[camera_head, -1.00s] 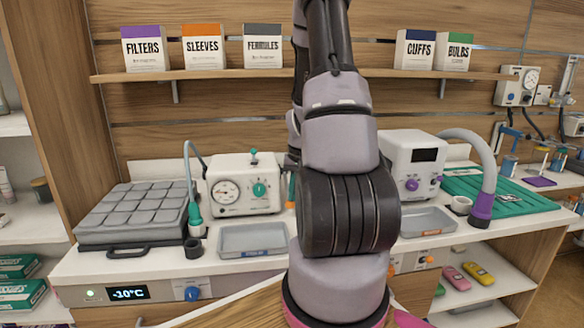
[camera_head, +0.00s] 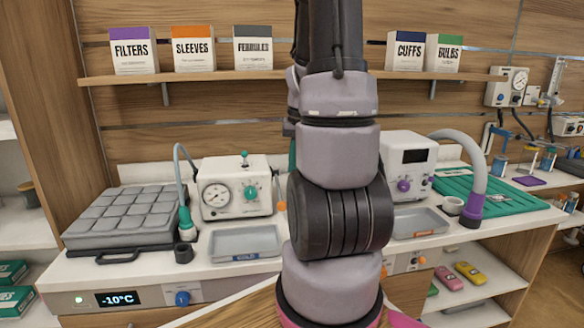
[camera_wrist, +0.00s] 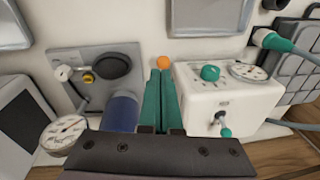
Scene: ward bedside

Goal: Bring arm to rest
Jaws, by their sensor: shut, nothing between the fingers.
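My arm (camera_head: 340,215) rises through the middle of the head view, and its upper links run out of the top of the picture. In the wrist view my gripper (camera_wrist: 161,76) has two long teal fingers held together with nothing between them. The fingers point over the bench, beside the white gauge box (camera_wrist: 225,98). An orange ball (camera_wrist: 163,62) shows just past the fingertips; I cannot tell whether they touch it. In the head view the gripper is mostly hidden behind the arm.
The bench (camera_head: 130,272) carries a grey lidded block (camera_head: 125,213), the gauge box (camera_head: 233,188), a grey tray (camera_head: 243,243), a white display unit (camera_head: 408,165) and a green mat (camera_head: 490,190). A shelf (camera_head: 200,76) with labelled boxes runs behind my arm.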

